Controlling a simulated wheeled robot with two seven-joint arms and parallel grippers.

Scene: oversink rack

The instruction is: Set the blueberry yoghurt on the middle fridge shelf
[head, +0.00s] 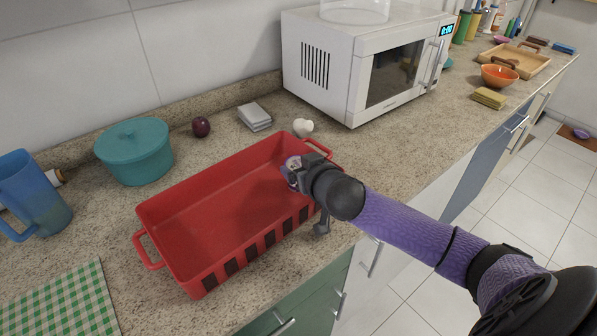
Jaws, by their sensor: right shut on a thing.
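My right gripper (297,175) comes in from the right and is over the right end of the red basket (185,207). It is shut on a small purple and white item (291,163), which looks like the blueberry yoghurt. The gripper covers most of it, so its label cannot be read. I cannot tell whether it touches the basket floor. The rest of the basket looks empty. My left gripper is not in view. No fridge or fridge shelf is in view.
The basket stands on a speckled counter. Behind it are a teal pot (135,152), a dark red onion or fruit (201,127), a white stack (254,117) and a white microwave (340,62). A blue pitcher (35,196) stands at left. The counter right of the microwave has free room.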

